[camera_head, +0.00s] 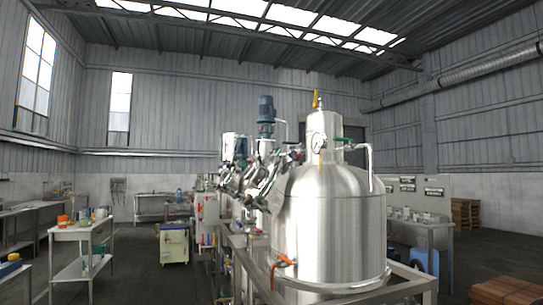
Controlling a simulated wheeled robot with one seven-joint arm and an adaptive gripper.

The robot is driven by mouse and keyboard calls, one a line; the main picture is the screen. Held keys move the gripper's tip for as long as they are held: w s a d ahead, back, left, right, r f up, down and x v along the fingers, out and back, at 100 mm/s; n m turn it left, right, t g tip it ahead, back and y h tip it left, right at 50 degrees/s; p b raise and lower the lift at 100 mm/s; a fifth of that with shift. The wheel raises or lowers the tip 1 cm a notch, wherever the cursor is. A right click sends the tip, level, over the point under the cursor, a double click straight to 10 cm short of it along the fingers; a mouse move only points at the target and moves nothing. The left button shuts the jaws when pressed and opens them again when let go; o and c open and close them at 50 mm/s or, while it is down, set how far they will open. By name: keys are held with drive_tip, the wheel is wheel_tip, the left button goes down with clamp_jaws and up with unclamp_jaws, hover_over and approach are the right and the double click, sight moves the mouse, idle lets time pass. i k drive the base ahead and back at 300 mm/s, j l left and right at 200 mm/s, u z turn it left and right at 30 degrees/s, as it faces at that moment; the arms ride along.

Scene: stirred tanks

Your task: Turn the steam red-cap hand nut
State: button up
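A large shiny steel tank (325,225) stands right of centre, with a domed top and a narrower steel column (321,135) above it. An orange-red handle (283,262) sits on a fitting low on the tank's left side. A green handle (346,140) is on the pipework at the column. Small red parts (207,240) show among the piping further left. I cannot tell which part, if any, is the steam red-cap hand nut. Tilted metal fittings (262,185) crowd the tank's upper left and hide what is behind. I cannot make out my gripper.
A steel frame rail (408,287) runs around the tank's base. A white table (75,232) with bottles is at left, a bench (425,224) at right. Open dark floor (140,275) lies left of the tanks.

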sight(295, 157)
drive_tip(key=i+l, duration=0.2)
drive_tip(key=l, duration=0.15)
drive_tip(key=i+l+u, duration=0.15)
drive_tip(key=i+l, duration=0.25)
drive_tip(key=l, duration=0.25)
drive_tip(key=i+l+u, duration=0.15)
drive_tip(key=l, duration=0.2)
drive_tip(key=i+l, duration=0.25)
drive_tip(key=l, duration=0.15)
drive_tip(key=j+u, duration=0.05)
